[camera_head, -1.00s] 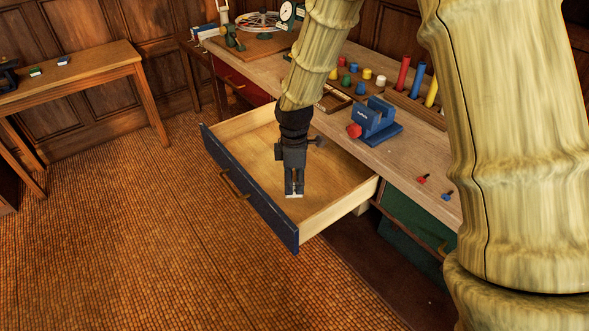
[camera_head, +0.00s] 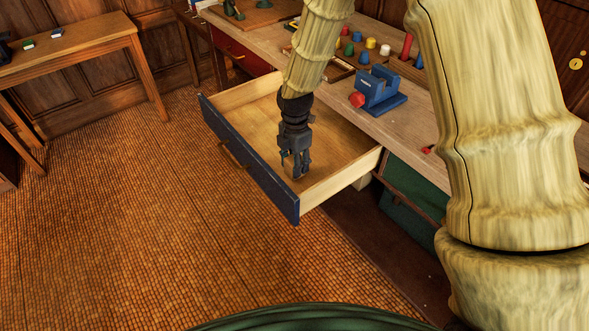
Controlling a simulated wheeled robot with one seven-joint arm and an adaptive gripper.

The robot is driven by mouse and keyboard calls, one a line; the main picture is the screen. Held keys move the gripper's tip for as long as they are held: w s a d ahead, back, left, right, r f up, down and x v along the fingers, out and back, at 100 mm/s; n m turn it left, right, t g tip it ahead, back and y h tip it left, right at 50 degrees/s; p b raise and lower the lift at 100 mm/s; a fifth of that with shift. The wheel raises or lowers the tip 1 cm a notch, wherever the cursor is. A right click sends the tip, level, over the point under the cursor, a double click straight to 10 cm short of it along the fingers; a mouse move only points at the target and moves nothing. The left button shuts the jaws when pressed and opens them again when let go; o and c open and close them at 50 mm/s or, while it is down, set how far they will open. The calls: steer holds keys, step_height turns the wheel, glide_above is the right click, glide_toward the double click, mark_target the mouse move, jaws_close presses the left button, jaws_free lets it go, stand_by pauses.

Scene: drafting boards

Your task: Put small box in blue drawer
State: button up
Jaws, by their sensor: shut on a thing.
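The blue drawer (camera_head: 245,160) is pulled wide open from the bench, its wooden inside bare where I see it. My gripper (camera_head: 297,174) points down inside the drawer's outline, near its front right part. It is shut on the small box (camera_head: 290,166), of which only a small pale-brown patch shows between the dark fingers. The fingers hide the rest of it. I cannot tell whether the box touches the drawer floor.
A blue device with a red knob (camera_head: 379,92) stands on the bench (camera_head: 392,130) behind the drawer. Colored pegs (camera_head: 370,43) stand farther back. A red drawer (camera_head: 240,54) and a green drawer (camera_head: 415,190) flank the open one. The floor at left is clear.

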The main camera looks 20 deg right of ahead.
steer(key=shift+f, duration=2.15)
steer(key=shift+f, duration=0.1)
steer(key=o, duration=1)
step_height(320, 180, up, 12)
steer(key=shift+r+b, duration=0.1)
steer(key=shift+b, duration=0.35)
